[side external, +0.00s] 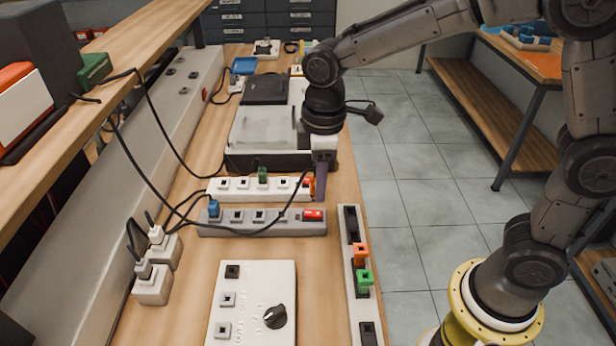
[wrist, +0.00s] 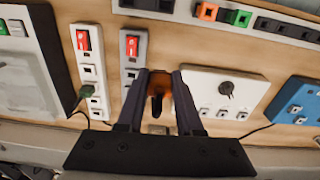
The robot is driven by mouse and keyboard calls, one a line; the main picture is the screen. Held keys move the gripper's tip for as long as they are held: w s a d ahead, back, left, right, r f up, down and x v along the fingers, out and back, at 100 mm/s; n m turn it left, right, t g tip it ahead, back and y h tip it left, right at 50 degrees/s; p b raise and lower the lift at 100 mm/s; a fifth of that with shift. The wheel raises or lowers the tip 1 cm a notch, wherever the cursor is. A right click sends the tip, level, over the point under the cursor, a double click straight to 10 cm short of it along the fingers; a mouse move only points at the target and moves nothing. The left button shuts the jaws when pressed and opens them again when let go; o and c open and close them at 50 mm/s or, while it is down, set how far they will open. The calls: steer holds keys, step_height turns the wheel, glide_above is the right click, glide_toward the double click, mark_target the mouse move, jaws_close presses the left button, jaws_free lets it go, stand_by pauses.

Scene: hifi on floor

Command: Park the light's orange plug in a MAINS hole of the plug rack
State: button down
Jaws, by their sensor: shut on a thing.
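My gripper (side external: 319,188) points down at the right end of the white power strip (side external: 232,191); in the wrist view its fingers (wrist: 160,80) are closed around an orange-brown and dark thing (wrist: 160,88), seemingly the orange plug. Its shape is mostly hidden by the fingers. In the side view a small orange patch (side external: 311,179) shows beside the fingers. The plug rack (side external: 347,225), a long pale bar with dark holes, lies along the bench's right edge. It bears an orange plug (side external: 361,250) and a green plug (side external: 364,278). I cannot read its labels.
A grey power strip (side external: 250,228) with a blue plug (side external: 213,208) lies in front of the white one, which holds a green plug (side external: 262,174). A white box with a black knob (side external: 275,316) stands nearer. Dark cables (side external: 160,125) cross the left side.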

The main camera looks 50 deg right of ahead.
steer(key=shift+s+d+f, duration=0.95)
steer(key=shift+d+f, duration=0.05)
steer(key=shift+f, duration=0.75)
steer(key=shift+s+d+f, duration=0.95)
steer(key=shift+d+f, duration=0.1)
steer(key=shift+f, duration=0.65)
steer(key=shift+s+d+f, duration=0.95)
steer(key=shift+d+f, duration=0.05)
steer(key=shift+f, duration=0.75)
steer(key=shift+f, duration=1)
steer(key=shift+c, duration=2.4)
jaws_free()
step_height(320, 180, up, 19)
